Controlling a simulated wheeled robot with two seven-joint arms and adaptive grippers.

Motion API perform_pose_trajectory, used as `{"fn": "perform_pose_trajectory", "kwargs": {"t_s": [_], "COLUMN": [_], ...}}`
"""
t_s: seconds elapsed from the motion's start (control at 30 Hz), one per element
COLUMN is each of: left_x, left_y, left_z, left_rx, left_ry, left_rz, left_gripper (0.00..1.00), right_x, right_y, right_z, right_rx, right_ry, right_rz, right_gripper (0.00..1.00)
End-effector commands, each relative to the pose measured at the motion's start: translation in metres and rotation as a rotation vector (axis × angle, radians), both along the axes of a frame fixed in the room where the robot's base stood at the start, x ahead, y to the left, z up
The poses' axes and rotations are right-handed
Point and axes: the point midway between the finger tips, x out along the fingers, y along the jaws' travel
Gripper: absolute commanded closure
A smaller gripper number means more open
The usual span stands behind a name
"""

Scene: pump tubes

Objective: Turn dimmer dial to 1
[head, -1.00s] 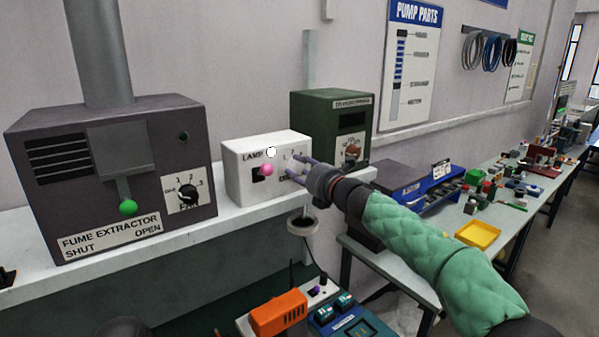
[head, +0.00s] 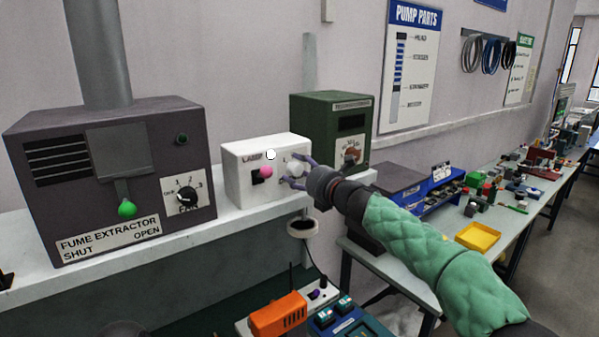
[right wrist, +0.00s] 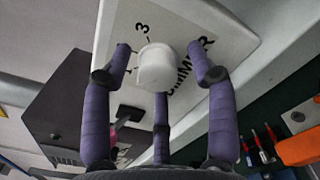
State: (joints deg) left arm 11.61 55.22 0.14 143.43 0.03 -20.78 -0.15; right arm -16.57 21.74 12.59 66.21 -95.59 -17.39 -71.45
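The dimmer dial (head: 296,169) is a white round knob on the front of the white lamp box (head: 240,180). In the right wrist view the dial (right wrist: 157,68) stands on the white panel, beside a "3" and the word DIMMER. My right gripper (head: 294,172) has purple fingers reaching around the dial. In the right wrist view, two fingers of my right gripper (right wrist: 160,60) flank the dial with gaps at both sides, and a third lies below it. The fingers look open; contact below is unclear. The dial's pointer and the "1" are not readable. My left gripper is not in view.
A pink-knobbed switch (head: 265,172) sits left of the dial on the same box. The dark fume extractor (head: 110,165) stands left on the shelf, and a green box (head: 330,125) stands close behind my right gripper. An orange device (head: 277,315) lies below.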

Motion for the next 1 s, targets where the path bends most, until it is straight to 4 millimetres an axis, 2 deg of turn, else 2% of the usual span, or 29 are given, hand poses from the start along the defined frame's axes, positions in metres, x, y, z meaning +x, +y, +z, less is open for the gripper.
{"fn": "perform_pose_trajectory", "kwargs": {"t_s": [0.27,0.43,1.0], "left_x": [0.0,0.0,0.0], "left_y": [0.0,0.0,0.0], "left_z": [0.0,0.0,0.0], "left_rx": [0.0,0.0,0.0], "left_ry": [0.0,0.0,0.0], "left_rz": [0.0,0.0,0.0], "left_gripper": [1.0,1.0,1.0], "right_x": [-0.002,-0.011,-0.076], "right_y": [-0.001,-0.009,-0.056], "right_z": [0.001,0.002,0.001], "right_rx": [0.001,0.002,0.001], "right_ry": [-0.002,-0.001,-0.001], "right_rz": [0.0,0.0,-0.001], "right_gripper": [0.42,0.42,0.42]}}
